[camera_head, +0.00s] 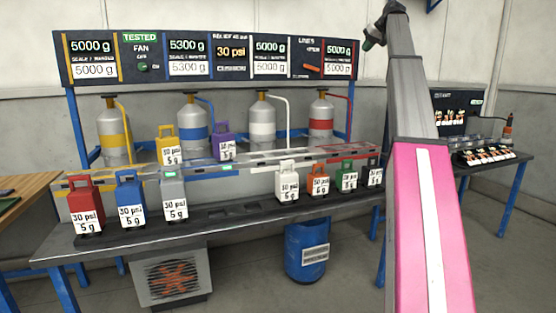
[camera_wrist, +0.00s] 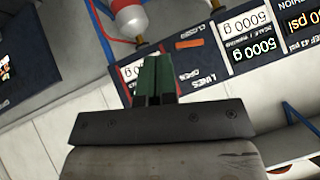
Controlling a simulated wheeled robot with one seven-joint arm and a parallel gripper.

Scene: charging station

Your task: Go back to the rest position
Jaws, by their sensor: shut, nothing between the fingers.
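My gripper (camera_wrist: 155,72) shows in the wrist view with its two dark green fingers together and nothing between them. The wrist view is tilted, and the fingers appear in front of the display board (camera_wrist: 190,50); I see no contact. In the head view my arm is raised at the right with a pink link low in the picture.
Several coloured weights, such as the red (camera_head: 86,208) and white (camera_head: 286,182) ones, stand on the charging bench (camera_head: 130,240). Gas cylinders (camera_head: 193,128) stand behind, below the display board (camera_head: 150,60). A blue drum (camera_head: 306,255) is beneath. Another table (camera_head: 512,190) stands at right.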

